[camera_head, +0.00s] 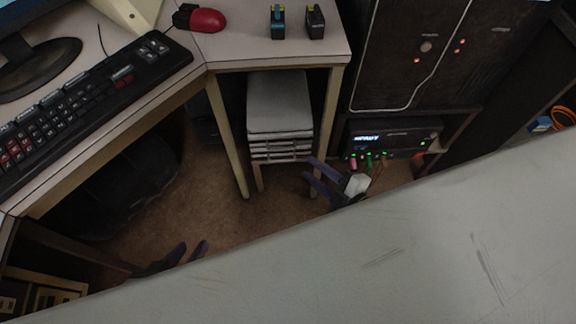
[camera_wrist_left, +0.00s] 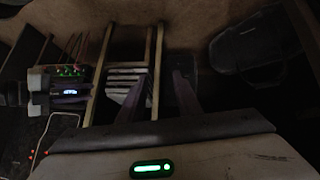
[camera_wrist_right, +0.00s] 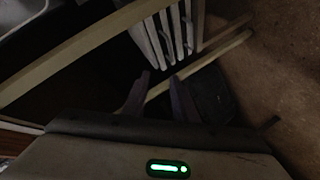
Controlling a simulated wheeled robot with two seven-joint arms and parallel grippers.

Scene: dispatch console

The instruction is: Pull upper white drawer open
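A stack of white drawers (camera_head: 281,104) stands under the desk's right part in the head view. Its narrow fronts with handles face me. The upper white drawer (camera_head: 280,136) is the top one and looks level with the others. The stack also shows in the left wrist view (camera_wrist_left: 127,75) and the right wrist view (camera_wrist_right: 163,38). My right gripper (camera_head: 308,169) is open and empty, at the lower right of the drawer fronts; its fingers point toward the drawers. My left gripper (camera_head: 192,248) is open and empty, low over the floor, well left of the drawers.
Desk legs (camera_head: 228,140) flank the drawers. A keyboard (camera_head: 95,85), a red mouse (camera_head: 206,19) and two small dark blocks (camera_head: 315,22) lie on the desk. A lit device (camera_head: 392,137) stands right of the drawers. A pale surface (camera_head: 400,260) hides the foreground. Brown carpet (camera_head: 215,185) is clear between.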

